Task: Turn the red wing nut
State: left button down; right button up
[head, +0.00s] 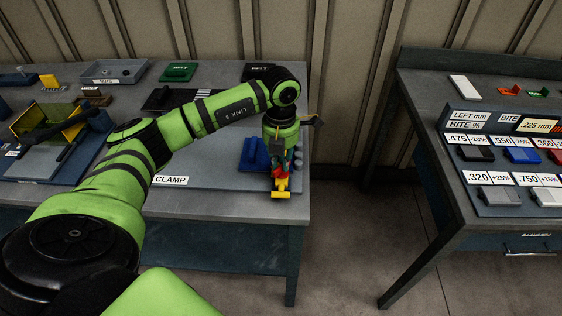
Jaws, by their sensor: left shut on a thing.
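My left arm reaches across from the left and bends down at the right end of the left bench. My left gripper (281,176) points down there, shut, with a small red piece, the red wing nut (278,171), showing between its fingers. The gripper hides most of the nut, so its angle cannot be told. A yellow part (282,188) shows just below and in front of the fingers. My right gripper is not in view.
The left bench (225,205) is bare in front of the gripper. A grey NUTS tray (113,71) and green (178,72) and black (257,71) pieces lie at its back. A second bench (425,110) with labelled blocks stands right, across a floor gap.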

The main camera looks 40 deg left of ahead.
aim_at(281, 164)
pick_arm(q)
jog(key=n, duration=0.4)
jog(key=shift+n+b, duration=0.3)
jog(key=shift+s+n, duration=0.1)
jog(key=shift+n, duration=2.4)
jog(key=c, duration=1.2)
grip_release()
notch_tip(281, 164, up, 12)
jog(key=shift+r, duration=0.1)
